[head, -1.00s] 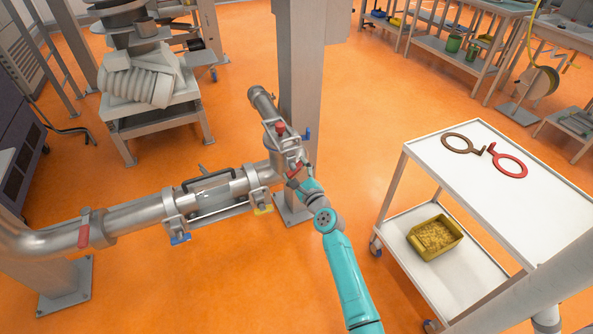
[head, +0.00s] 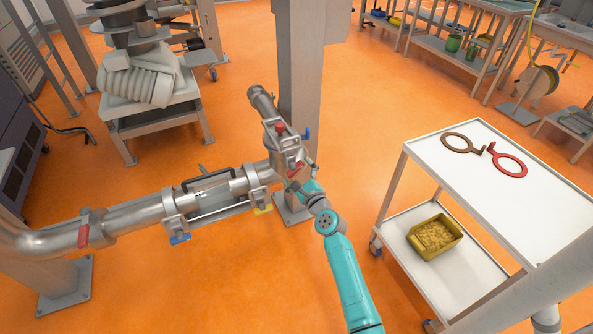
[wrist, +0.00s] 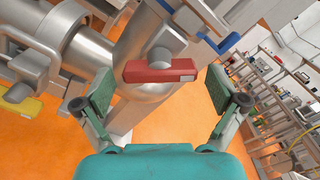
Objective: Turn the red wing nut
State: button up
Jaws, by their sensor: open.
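The red wing nut (wrist: 160,70) is a flat red bar on a metal stub, at the end of a steel pipe fitting. In the wrist view it lies nearly level between my gripper's (wrist: 160,90) two green-padded fingers, one on each side. The fingers are spread wide, with a visible gap between each pad and the bar's ends. In the head view the red wing nut (head: 295,168) shows small on the front of the fitting, just above my gripper (head: 299,178), whose fingers are too small there to make out.
A blue handle (wrist: 216,42) is close by on the right, and a yellow wing nut (wrist: 22,108) is at the left. The pipe run (head: 140,214) extends left with a red handle (head: 83,235). A white cart (head: 455,190) stands at right, with open orange floor between.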

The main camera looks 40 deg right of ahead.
jog(key=v, duration=1.1)
jog(key=c, duration=0.5)
jog(key=shift+n, duration=0.4)
jog(key=c, duration=0.4)
jog(key=shift+n, duration=0.7)
jog(key=shift+c, duration=0.9)
jog(key=w+d+n, duration=0.1)
jog(key=w+n, duration=0.2)
jog(key=n, duration=0.2)
jog(key=w+d+n, duration=0.1)
jog(key=w+n, duration=0.3)
jog(key=n, duration=0.1)
jog(key=w+d+n, duration=0.1)
jog(key=w+n, duration=0.3)
jog(key=n, duration=0.1)
jog(key=shift+w+r+n, duration=0.1)
jog(key=shift+r+n, duration=0.3)
jog(key=shift+c, duration=0.2)
